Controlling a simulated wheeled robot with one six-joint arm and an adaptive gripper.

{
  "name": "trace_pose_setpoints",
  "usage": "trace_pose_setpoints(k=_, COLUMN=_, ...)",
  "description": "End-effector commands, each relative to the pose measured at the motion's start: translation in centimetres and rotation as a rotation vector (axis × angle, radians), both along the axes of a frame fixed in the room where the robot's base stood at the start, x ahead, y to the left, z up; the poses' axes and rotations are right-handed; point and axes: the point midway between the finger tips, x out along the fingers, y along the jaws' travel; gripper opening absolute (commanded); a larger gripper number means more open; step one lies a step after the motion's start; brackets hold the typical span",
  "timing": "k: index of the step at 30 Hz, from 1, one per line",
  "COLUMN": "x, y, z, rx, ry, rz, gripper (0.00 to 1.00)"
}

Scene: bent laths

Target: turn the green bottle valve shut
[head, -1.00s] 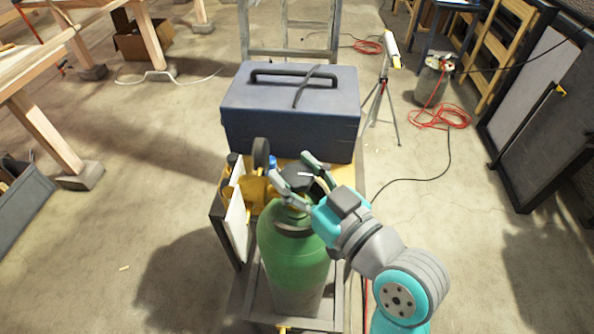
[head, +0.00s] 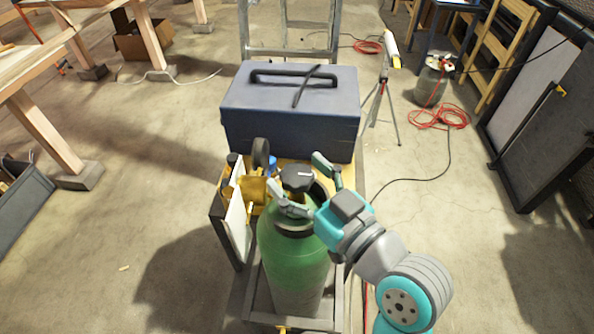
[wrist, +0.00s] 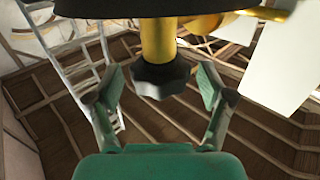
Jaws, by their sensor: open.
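The green bottle (head: 292,265) stands upright in a cart frame in the head view. Its valve has a dark lobed knob (head: 297,180) on top. In the wrist view the knob (wrist: 160,78) sits at the end of a brass stem (wrist: 158,40), with the stem above it in the picture. My gripper (head: 295,171) reaches in from the right and is open. Its fingers stand on either side of the knob, with gaps on both sides in the wrist view (wrist: 160,82). The bottle's green body is not visible in the wrist view.
A dark blue toolbox (head: 290,112) stands just behind the bottle. A white panel (head: 237,225) and yellow fittings (head: 255,190) are close on the left. A tripod (head: 382,105) and red cable (head: 440,117) stand farther right. The floor right of the cart is mostly clear.

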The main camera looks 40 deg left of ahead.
Motion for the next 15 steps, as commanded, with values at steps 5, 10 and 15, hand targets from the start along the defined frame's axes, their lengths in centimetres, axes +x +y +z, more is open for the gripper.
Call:
trace_pose_setpoints(k=5, x=-0.6, y=-2.7, z=0.0, rx=0.000, ry=0.001, rz=-0.004, gripper=0.80)
trace_pose_setpoints(k=10, x=-1.2, y=-5.0, z=0.0, rx=0.000, ry=0.000, rz=-0.004, gripper=0.80)
trace_pose_setpoints(k=15, x=-1.6, y=-6.3, z=0.0, rx=0.001, ry=-0.001, rz=-0.002, gripper=0.80)
